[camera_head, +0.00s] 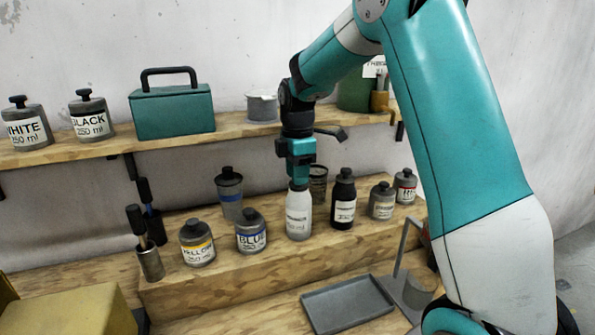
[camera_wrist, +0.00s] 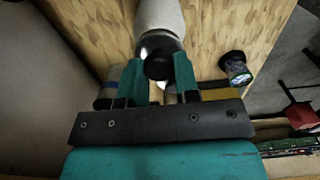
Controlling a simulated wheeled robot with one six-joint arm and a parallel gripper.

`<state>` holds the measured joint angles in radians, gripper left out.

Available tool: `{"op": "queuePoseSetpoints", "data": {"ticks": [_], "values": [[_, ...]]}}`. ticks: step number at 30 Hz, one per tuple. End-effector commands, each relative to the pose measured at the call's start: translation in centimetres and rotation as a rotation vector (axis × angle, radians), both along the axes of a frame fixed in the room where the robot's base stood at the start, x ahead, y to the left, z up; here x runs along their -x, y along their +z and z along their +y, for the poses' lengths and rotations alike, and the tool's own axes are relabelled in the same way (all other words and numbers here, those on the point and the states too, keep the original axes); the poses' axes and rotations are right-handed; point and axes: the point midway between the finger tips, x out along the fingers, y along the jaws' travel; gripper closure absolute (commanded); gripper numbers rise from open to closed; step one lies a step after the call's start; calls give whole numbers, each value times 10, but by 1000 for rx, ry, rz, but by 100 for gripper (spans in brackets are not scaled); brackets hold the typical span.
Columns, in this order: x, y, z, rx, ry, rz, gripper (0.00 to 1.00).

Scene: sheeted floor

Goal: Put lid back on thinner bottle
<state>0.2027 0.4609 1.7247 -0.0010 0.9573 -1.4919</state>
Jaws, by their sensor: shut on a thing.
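A white bottle (camera_head: 298,213) with a label too small to read stands upright on the lower wooden step. I take it for the thinner bottle. My gripper (camera_head: 299,181) points straight down at its top. In the wrist view, the fingers of my gripper (camera_wrist: 158,75) are on either side of a round black lid (camera_wrist: 158,66), shut on it. The lid is at the mouth of the white bottle (camera_wrist: 160,17); I cannot tell whether it is seated or just above. In the head view the fingers hide the lid.
A black bottle (camera_head: 343,200) stands close right of the white one, a blue-labelled jar (camera_head: 251,236) close left. A dark cup (camera_head: 318,187) is just behind. A grey tray (camera_head: 347,303) lies in front. The upper shelf holds a green box (camera_head: 172,111).

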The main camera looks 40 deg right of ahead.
Motion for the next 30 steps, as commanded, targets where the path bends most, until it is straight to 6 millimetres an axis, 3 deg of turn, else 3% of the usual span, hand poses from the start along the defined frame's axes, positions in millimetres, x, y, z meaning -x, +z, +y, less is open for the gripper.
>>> {"op": "queuePoseSetpoints", "data": {"ticks": [27,28,30], "values": [[0,-1,0,0,0,0,96],[0,-1,0,0,0,0,66],[0,0,0,0,0,-1,50]]}}
